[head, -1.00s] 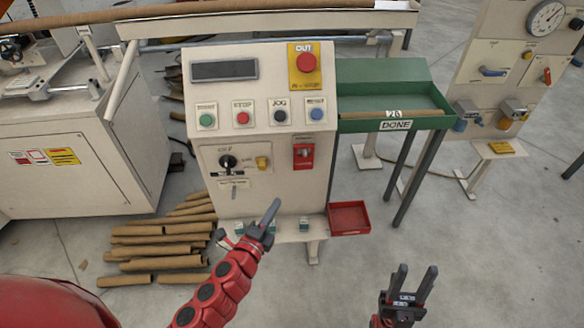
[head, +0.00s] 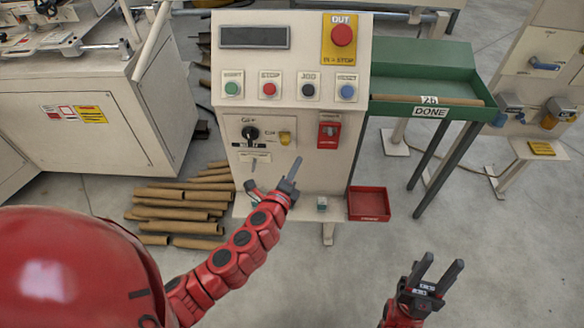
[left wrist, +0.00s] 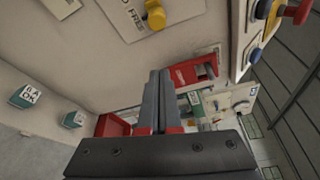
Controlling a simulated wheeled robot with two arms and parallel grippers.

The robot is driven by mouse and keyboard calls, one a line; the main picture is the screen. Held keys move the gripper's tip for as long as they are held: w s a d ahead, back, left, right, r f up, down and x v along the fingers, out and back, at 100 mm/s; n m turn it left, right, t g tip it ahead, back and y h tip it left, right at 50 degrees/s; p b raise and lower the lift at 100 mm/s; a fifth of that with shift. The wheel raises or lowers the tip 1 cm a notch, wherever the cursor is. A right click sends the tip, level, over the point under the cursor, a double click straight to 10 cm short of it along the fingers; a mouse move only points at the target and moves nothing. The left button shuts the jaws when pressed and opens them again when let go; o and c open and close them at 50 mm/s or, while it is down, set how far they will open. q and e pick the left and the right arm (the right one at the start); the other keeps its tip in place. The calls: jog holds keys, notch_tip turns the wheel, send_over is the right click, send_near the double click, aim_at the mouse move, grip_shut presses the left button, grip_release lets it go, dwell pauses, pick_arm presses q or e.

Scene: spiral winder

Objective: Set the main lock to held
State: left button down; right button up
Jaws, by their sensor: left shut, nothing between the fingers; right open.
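The console's lower panel has a black rotary knob (head: 250,133) with small labels and a yellow piece (head: 285,138) to its right. Further right is a red fitting (head: 328,134). Which of these is the main lock, I cannot tell. My left gripper (head: 294,170) is shut and empty, pointing up in front of the panel below the yellow piece. In the left wrist view its closed fingers (left wrist: 160,90) point toward the red fitting (left wrist: 194,72), with the yellow piece (left wrist: 155,15) up left. The knob is not clear there. My right gripper (head: 440,272) is open and empty, low at the right.
Push buttons (head: 270,90) and a red stop button (head: 342,36) sit above. A red tray (head: 369,204) and small labelled blocks (left wrist: 27,95) are at the console's foot. Cardboard tubes (head: 180,208) lie left. A green DONE trough (head: 430,75) stands right. Floor between is clear.

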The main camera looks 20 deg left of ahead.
aim_at(284, 139)
pick_arm(q)
jog(key=w+p, duration=0.1)
jog(key=w, duration=0.5)
jog(key=shift+f, duration=0.15)
jog(key=a, duration=0.2)
jog(key=s+a+r+p, duration=0.1)
jog(key=shift+a, duration=0.1)
jog(key=a, duration=0.1)
jog(key=s+a, duration=0.1)
jog(key=a, duration=0.3)
jog(key=shift+s, duration=0.25)
jog(key=shift+f, duration=0.1)
